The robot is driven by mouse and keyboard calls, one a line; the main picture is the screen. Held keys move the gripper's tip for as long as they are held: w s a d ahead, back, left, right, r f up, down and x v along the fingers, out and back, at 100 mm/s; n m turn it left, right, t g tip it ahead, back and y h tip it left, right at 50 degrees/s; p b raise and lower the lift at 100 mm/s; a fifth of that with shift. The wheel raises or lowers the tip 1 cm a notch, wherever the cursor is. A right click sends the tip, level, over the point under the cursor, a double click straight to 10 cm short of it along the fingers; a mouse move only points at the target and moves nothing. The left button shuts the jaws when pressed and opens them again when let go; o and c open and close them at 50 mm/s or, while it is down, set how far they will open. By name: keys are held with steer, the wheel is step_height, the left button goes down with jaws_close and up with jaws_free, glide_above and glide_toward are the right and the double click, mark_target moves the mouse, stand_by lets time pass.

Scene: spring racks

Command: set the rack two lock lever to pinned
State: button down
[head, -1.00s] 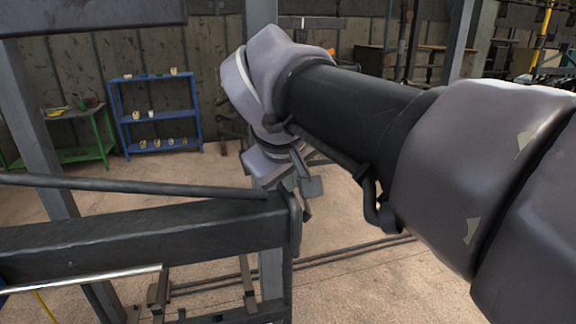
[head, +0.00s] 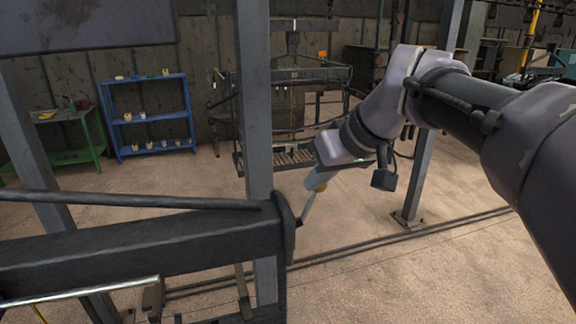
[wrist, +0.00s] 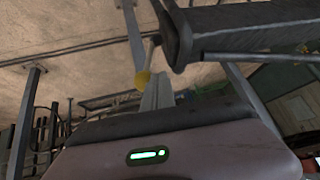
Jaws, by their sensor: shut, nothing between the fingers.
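The rod leans up and to the right from the beam's end. No label shows which rack number this is. My gripper (head: 313,181) is shut and empty, with its tip right by the knob. In the wrist view the knob (wrist: 142,80) is just left of my grey fingers (wrist: 156,95). I cannot tell whether they touch. The beam end also shows in the wrist view (wrist: 178,35).
A grey upright post (head: 257,110) stands just behind the beam's end. Another post (head: 425,170) stands on the right. A blue shelf (head: 150,115) and a green table (head: 75,135) are at the back left. Open floor (head: 400,280) lies right of the beam.

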mark_target(325, 186)
steer(key=d, duration=0.1)
steer(key=d+y, duration=0.1)
steer(key=w+d+f+y, duration=0.1)
steer(key=shift+d+f+m+b, duration=0.1)
steer(key=shift+m+b, duration=0.25)
steer(key=shift+m, duration=0.05)
stand_by(0.5)
